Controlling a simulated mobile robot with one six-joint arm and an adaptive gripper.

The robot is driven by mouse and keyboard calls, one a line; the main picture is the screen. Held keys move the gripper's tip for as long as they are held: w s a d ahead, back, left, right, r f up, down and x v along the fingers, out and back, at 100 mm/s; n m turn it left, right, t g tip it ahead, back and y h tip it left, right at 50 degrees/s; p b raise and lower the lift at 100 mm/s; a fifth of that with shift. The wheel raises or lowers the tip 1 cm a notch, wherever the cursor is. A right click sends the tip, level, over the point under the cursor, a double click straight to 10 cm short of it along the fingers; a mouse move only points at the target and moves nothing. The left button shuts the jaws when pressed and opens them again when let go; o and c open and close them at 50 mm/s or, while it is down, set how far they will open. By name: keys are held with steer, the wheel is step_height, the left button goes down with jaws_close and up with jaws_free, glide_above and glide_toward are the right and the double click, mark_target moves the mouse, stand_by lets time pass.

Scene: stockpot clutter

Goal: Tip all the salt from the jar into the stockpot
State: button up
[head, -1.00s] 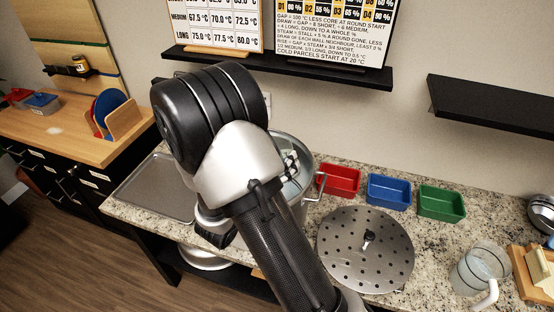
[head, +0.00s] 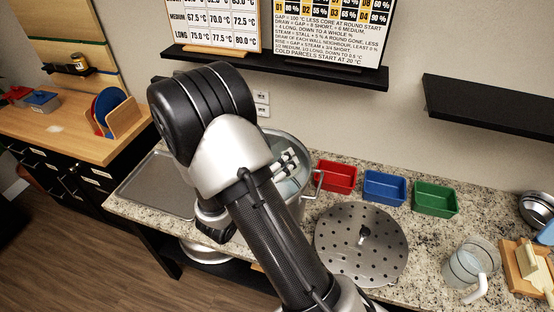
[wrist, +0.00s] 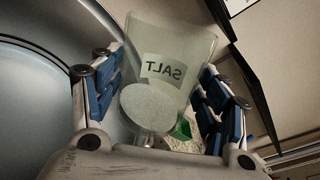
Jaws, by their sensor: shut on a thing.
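The stockpot (head: 305,194) stands on the granite counter, largely hidden behind my arm in the head view. Its wide grey metal interior fills the left of the wrist view (wrist: 28,100). My gripper (wrist: 160,95) is shut on the clear salt jar (wrist: 195,45), with a blue-padded finger on each side. The jar's SALT label reads mirrored, and a pale round patch of salt shows at its near end. In the head view my gripper (head: 286,162) is over the pot's opening. I cannot make out the jar there.
A perforated steel lid (head: 345,250) lies right of the pot. Red (head: 336,177), blue (head: 385,188) and green (head: 436,199) bins line the back. A clear jug (head: 468,265) stands at right, and a metal tray (head: 160,185) lies left. A black shelf (head: 300,70) hangs above.

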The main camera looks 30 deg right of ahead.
steer(key=shift+f+n+g+p, duration=0.1)
steer(key=shift+n+g+p, duration=0.3)
steer(key=shift+n+p, duration=1.3)
steer(key=shift+w+f+n+g+p, duration=0.2)
steer(key=shift+f+n+g+p, duration=0.1)
steer(key=shift+n+p, duration=0.65)
steer(key=shift+w+a+f+n+p, duration=0.1)
steer(key=shift+f+n+p, duration=0.05)
steer(key=shift+n+p, duration=0.25)
steer(key=shift+w+f+n+g+p, duration=0.25)
steer(key=shift+n+g+p, duration=0.15)
steer(key=shift+n+p, duration=0.2)
steer(key=shift+a+r+p, duration=0.1)
steer(key=shift+r+p, duration=0.1)
steer(key=shift+p, duration=0.25)
steer(key=shift+w+r+n+p, duration=0.25)
steer(key=shift+n+p, duration=0.3)
